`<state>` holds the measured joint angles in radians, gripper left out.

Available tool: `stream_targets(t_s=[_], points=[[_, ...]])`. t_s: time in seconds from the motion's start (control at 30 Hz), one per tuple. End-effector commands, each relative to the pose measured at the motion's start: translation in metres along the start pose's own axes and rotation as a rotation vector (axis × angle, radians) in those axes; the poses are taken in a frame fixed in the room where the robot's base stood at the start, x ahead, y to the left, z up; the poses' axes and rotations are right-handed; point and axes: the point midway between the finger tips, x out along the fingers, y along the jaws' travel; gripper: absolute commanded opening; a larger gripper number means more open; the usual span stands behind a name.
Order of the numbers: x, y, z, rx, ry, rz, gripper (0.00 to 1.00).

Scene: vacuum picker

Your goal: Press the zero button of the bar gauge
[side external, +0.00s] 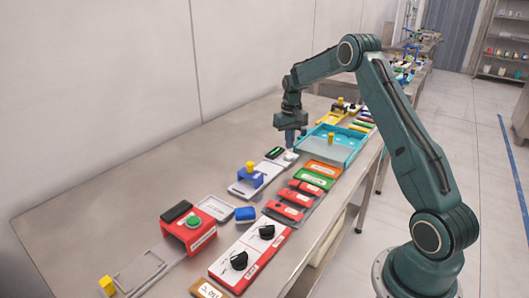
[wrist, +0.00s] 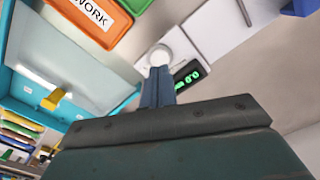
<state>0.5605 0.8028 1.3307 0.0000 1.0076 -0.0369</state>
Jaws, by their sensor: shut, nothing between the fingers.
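The gauge has a dark display (wrist: 188,74) with green digits, partly hidden by my fingers; the last ones look like zeros. A round white button-like disc (wrist: 160,56) lies beside the display. In the side view the dark display (side external: 275,153) and the pale disc (side external: 290,156) sit on the bench, left of the turquoise tray. My gripper (side external: 290,144) points down just above the disc. In the wrist view its blue fingers (wrist: 157,74) are together and empty, with their tips at the disc's near edge. I cannot tell whether they touch it.
The turquoise tray (side external: 348,158) with a yellow-topped part stands close on the right. Orange, green and red labelled blocks (side external: 295,197) line the front. A blue-and-yellow fixture (side external: 250,176) stands to the left. Bare bench lies behind, toward the wall.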

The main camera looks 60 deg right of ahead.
Motion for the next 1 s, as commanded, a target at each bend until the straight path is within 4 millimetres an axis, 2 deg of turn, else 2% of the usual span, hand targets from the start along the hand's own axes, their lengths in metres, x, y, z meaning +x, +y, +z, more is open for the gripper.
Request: stream_targets(t_s=[0.47, 1.0], points=[[-0.025, 0.0, 0.0, 0.0, 0.001, 0.0, 0.0], [-0.026, 0.0, 0.0, 0.0, 0.0, 0.0, 0.0]])
